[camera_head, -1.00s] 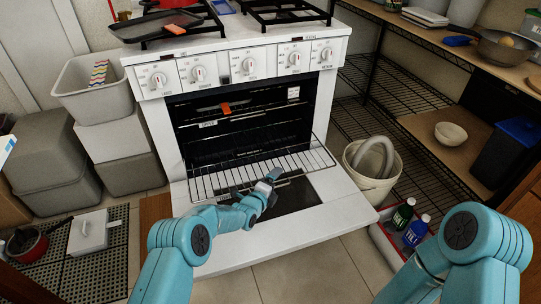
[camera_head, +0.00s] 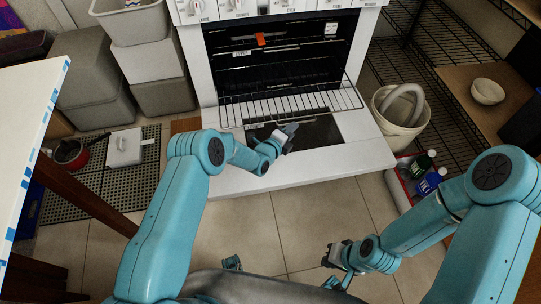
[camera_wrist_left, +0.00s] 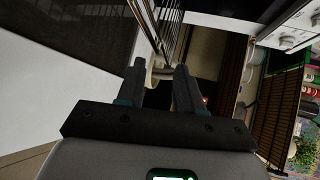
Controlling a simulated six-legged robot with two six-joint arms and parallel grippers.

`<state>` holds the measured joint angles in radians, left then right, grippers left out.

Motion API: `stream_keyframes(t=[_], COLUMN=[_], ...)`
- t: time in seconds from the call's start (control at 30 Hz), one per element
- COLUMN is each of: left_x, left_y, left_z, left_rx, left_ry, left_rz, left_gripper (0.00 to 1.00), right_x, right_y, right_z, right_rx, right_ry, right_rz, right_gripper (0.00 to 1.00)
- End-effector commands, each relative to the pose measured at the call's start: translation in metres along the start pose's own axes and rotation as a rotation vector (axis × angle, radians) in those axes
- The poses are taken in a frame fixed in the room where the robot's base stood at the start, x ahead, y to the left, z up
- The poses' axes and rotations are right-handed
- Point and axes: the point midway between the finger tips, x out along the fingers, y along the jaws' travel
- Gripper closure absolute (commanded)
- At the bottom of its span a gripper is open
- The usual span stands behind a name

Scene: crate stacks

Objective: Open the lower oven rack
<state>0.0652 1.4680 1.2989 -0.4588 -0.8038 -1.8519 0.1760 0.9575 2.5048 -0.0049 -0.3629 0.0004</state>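The white oven's door (camera_head: 375,153) is folded down flat. The lower oven rack (camera_head: 235,114), a wire grid, lies drawn out over the inner side of the door. My left gripper (camera_head: 290,129) is at the front edge of this rack, low over the door's dark glass. In the left wrist view the left gripper's fingers (camera_wrist_left: 158,88) stand apart with a gap between them. A rack bar (camera_wrist_left: 147,25) runs down toward that gap; whether it touches the fingers is unclear. My right gripper (camera_head: 335,265) is low over the floor, away from the oven; its fingers are too small to read.
A white bucket (camera_head: 387,123) stands right of the door, with bottles in a tray (camera_head: 404,171) near it. Grey bins (camera_head: 94,92) are stacked at left. A white table edge (camera_head: 35,110) juts in at left. The tiled floor before the door is clear.

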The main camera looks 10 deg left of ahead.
Motion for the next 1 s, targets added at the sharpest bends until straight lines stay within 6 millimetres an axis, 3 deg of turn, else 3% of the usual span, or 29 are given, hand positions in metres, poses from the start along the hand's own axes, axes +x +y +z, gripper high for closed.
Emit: stream_keyframes(t=[1.0], left_x=[-0.072], left_y=[0.033], left_z=[-0.004], left_rx=[-0.002], left_ry=[-0.001], left_rz=[0.003], left_gripper=[0.64], right_x=[-0.038], right_y=[-0.014], right_z=[0.001], right_rx=[0.000], right_ry=[0.000], right_rz=[0.000], right_gripper=[1.00])
